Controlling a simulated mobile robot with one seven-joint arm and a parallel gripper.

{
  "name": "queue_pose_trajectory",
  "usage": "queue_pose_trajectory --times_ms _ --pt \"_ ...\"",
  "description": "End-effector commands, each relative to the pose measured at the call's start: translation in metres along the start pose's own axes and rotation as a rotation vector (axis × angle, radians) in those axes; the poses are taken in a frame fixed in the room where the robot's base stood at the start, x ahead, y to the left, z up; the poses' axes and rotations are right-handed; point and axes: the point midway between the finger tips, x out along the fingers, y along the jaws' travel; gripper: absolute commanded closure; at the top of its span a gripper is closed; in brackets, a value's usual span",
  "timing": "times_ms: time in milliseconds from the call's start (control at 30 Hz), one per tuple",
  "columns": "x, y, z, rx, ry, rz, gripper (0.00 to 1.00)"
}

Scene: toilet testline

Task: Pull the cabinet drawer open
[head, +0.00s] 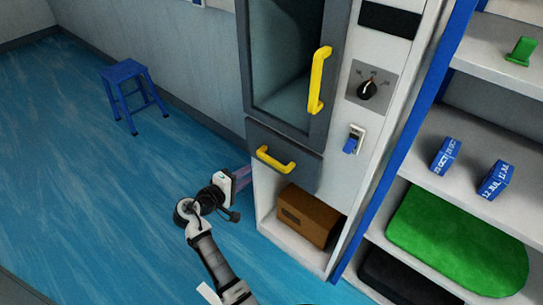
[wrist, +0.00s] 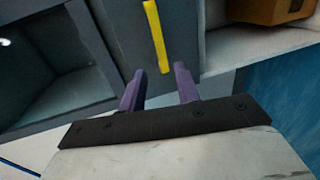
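The cabinet drawer (head: 285,148) is a dark grey panel low on the white cabinet, below the tall glass door. It looks shut. Its yellow bar handle (head: 275,160) runs across its front in the head view. In the wrist view the handle (wrist: 157,35) stands upright, ahead of my fingers. My gripper (head: 243,178) is left of and slightly below the handle in the head view. In the wrist view its two purple fingers (wrist: 160,80) are apart, with nothing between them. They look clear of the handle.
The glass door above has its own yellow handle (head: 320,80). A brown box (head: 308,215) sits in the open bay under the drawer. A shelf rack with a green mat (head: 455,240) stands at the right. A blue stool (head: 132,92) stands at the back left; the blue floor between is clear.

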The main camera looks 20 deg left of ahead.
Motion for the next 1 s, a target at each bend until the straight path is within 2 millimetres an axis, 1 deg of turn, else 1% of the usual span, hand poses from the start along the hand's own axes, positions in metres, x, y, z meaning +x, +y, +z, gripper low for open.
queue_pose_trajectory --times_ms 300,400,500,600,700,1000 --pt "0.067 0.003 0.001 0.001 -0.002 -0.001 0.68" --pt "0.086 0.003 0.000 0.002 0.000 -0.001 0.68" --pt "0.102 0.003 -0.001 0.003 0.002 -0.001 0.68" --pt "0.113 0.002 -0.001 0.003 0.003 -0.001 0.68" --pt "0.120 0.001 -0.001 0.003 0.003 -0.002 0.68" --pt "0.123 0.001 -0.001 0.004 0.004 -0.002 0.68"
